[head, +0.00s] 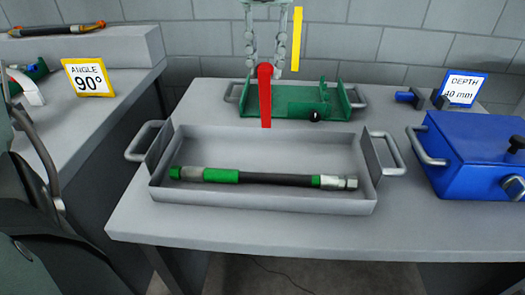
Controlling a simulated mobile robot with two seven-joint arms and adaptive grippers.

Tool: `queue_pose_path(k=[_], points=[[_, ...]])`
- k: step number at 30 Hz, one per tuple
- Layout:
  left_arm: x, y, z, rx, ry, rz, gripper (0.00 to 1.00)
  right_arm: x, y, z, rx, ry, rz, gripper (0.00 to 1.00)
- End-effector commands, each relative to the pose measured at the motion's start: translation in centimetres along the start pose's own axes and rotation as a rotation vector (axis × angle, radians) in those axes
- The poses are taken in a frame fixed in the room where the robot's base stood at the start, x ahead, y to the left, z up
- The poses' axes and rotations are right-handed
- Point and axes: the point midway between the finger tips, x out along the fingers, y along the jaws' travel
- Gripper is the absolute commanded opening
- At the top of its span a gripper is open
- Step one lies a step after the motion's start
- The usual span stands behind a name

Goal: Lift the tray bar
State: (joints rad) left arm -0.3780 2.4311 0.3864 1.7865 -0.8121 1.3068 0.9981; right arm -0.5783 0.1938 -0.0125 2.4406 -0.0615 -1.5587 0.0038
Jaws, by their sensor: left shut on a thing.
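A shallow grey tray (262,203) stands on the middle table, with a silver bar handle at its left end (136,146) and another at its right end (397,158). Both handles look free, with nothing around them. A hose (270,178) with green bands and metal end fittings lies in the tray. My left gripper (14,108) is only partly in view at the left edge, dark and well to the left of the tray. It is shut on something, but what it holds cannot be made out. My right gripper is out of view.
Behind the tray is a green fixture (295,98) with an upright red lever (265,95). A blue box (470,155) with handles stands at the right. Signs read ANGLE 90° (88,77) and DEPTH 40 mm (463,88). The table front is clear.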

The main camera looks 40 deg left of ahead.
Motion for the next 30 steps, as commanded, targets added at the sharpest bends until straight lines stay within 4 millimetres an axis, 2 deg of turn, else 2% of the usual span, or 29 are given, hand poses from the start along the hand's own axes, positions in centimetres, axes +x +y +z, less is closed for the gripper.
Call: queue_pose_path(k=[5, 30], points=[[-0.2, 0.0, 0.3, -0.001, -0.003, -0.001, 0.11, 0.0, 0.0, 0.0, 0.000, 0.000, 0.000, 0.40], [0.1, 0.0, 6.1, -0.003, -0.001, 0.001, 0.11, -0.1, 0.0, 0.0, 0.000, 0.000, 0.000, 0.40]])
